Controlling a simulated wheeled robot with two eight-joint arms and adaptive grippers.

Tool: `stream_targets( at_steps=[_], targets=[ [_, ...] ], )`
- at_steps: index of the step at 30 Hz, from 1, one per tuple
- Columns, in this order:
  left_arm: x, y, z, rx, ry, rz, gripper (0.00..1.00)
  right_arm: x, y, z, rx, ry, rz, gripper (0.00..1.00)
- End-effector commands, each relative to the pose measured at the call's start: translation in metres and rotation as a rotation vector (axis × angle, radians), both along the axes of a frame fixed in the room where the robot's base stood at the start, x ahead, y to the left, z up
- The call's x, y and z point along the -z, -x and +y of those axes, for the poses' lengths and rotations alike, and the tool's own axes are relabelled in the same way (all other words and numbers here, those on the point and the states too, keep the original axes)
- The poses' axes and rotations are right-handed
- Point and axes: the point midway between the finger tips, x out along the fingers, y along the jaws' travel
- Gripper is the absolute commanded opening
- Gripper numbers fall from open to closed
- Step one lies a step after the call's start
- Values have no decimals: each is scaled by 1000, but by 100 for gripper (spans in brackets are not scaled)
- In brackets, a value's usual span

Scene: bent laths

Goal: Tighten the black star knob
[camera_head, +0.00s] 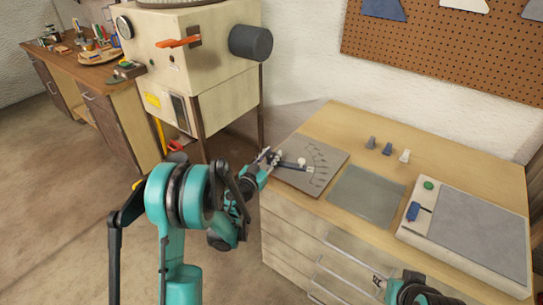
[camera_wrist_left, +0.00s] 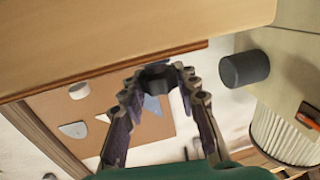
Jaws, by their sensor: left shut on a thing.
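The bending jig is a grey plate (camera_head: 325,158) with an arc of scale marks, at the left end of the wooden bench. A dark arm (camera_head: 288,164) with a pale round piece (camera_head: 301,162) lies across it. My left gripper (camera_head: 268,157) is at the plate's left edge, and its fingers hide most of what they hold. In the left wrist view, its two fingers (camera_wrist_left: 156,80) close around the black star knob (camera_wrist_left: 158,73). Part of my right arm shows at the bottom right of the head view; its fingertips cannot be made out.
Three small pegs (camera_head: 388,149) stand at the back of the bench. A grey-green mat (camera_head: 366,194) lies in the middle. A white-framed board (camera_head: 470,238) with a green button fills the right. A cream machine (camera_head: 190,60) with a dark cylinder stands behind left.

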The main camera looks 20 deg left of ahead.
Motion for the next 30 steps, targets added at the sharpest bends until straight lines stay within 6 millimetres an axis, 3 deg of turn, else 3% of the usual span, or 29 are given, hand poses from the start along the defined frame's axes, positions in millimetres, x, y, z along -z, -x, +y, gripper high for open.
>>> stream_targets(
  at_steps=[30],
  targets=[
    [0, -2, 1, 959, 0, -1, 1, -1, 0, 0, 0, 0, 0, 40]
  ],
)
